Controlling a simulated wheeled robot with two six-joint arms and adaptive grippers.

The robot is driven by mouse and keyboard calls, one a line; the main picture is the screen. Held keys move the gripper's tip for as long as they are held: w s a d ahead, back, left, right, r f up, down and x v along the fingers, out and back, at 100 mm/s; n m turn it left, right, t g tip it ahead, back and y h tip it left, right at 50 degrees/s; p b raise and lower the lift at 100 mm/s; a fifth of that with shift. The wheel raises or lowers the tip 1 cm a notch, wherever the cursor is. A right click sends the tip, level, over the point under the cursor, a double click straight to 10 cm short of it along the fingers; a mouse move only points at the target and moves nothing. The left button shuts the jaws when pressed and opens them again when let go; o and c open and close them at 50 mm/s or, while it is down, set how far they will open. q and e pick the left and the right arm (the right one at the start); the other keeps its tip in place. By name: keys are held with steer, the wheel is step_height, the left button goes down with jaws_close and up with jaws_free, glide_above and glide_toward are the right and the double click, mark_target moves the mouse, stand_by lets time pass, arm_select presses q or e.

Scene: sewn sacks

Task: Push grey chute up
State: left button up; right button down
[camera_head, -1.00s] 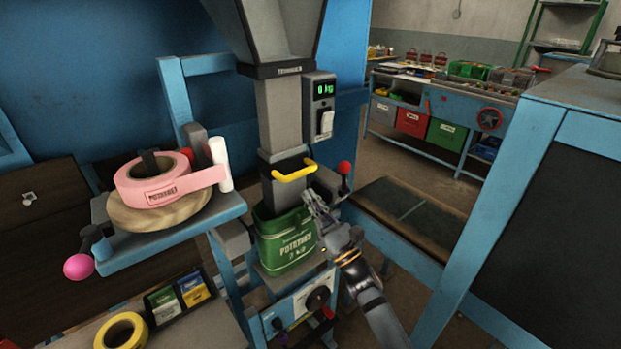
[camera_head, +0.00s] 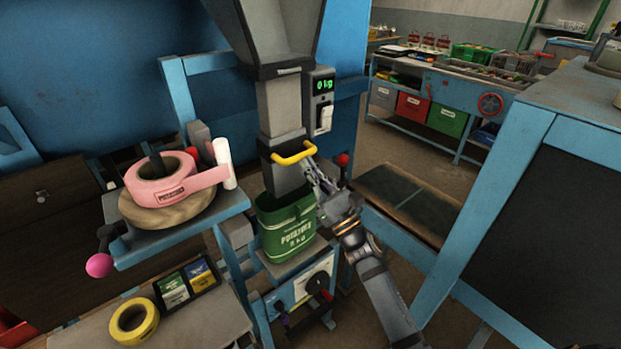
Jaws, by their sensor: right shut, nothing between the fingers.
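The grey chute (camera_head: 284,179) hangs below the funnel, with a yellow handle (camera_head: 295,153) across its front. Its lower end reaches the mouth of a green sack (camera_head: 288,230), which stands upright beneath it. My right gripper (camera_head: 315,168) is shut and empty, with its fingertips at the chute's right side just below the right end of the handle. I cannot tell whether they touch it. My left gripper is not in view.
A red-knobbed lever (camera_head: 343,160) stands right of my gripper. A pink tape roll (camera_head: 158,180) lies on a shelf at left. A blue frame (camera_head: 500,205) stands at right.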

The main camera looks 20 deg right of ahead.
arm_select(q)
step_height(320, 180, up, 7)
steer(key=p, duration=0.6)
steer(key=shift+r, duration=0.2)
arm_select(e)
step_height(320, 180, up, 13)
steer(key=shift+f, duration=0.2)
